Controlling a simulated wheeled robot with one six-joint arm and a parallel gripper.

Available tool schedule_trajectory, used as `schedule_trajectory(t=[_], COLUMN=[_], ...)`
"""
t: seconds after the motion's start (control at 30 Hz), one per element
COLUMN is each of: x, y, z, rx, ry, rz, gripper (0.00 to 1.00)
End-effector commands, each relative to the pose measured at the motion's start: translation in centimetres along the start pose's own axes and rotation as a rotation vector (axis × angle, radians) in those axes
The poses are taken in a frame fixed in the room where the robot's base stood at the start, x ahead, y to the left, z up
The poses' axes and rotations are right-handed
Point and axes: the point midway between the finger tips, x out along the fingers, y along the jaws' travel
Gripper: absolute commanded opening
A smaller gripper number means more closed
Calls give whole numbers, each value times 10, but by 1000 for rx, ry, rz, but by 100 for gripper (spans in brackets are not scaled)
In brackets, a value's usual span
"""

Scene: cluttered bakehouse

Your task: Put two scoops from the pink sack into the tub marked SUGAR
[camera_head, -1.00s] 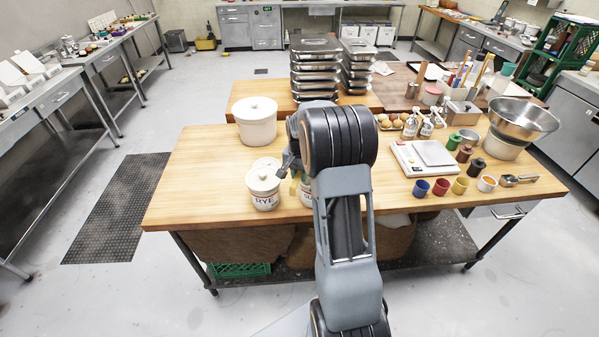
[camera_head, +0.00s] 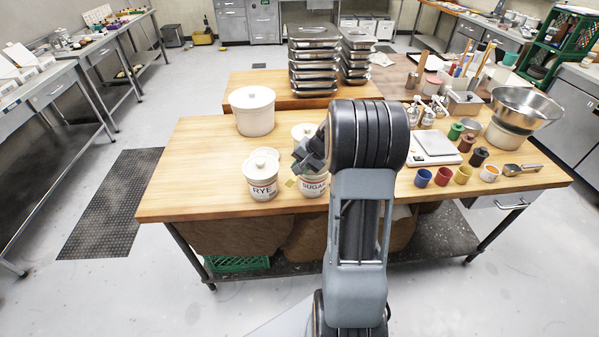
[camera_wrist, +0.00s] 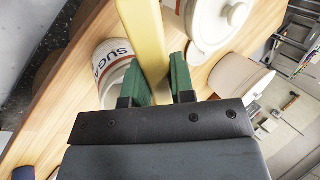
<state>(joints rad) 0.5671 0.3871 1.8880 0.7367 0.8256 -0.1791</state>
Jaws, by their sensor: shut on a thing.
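The tub marked SUGAR (camera_head: 313,189) stands on the wooden worktable, partly hidden behind my arm. In the wrist view its label (camera_wrist: 110,62) shows just left of my fingers; I cannot tell what is inside it. My gripper (camera_head: 297,166) is near that tub's upper left side. In the wrist view its green fingers (camera_wrist: 158,75) are shut on a long, flat yellow piece (camera_wrist: 147,30), perhaps a scoop handle; its far end is out of frame. Brownish sacks (camera_head: 232,238) lie on the shelf under the table; I cannot make out a pink one.
A lidded tub marked RYE (camera_head: 262,188) stands close left of the SUGAR tub. A large white crock (camera_head: 252,120) stands behind. Scales (camera_head: 437,149), coloured cups (camera_head: 443,176) and a metal scoop (camera_head: 522,169) are at the right. The table's left end is clear.

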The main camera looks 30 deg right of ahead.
Motion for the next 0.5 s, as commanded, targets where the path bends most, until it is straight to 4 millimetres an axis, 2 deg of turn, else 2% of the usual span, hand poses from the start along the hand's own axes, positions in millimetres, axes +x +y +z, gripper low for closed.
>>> schedule_trajectory(t=[0.5], x=[2], y=[6], z=[0], rx=[0], ry=[2], rz=[-234], gripper=[0])
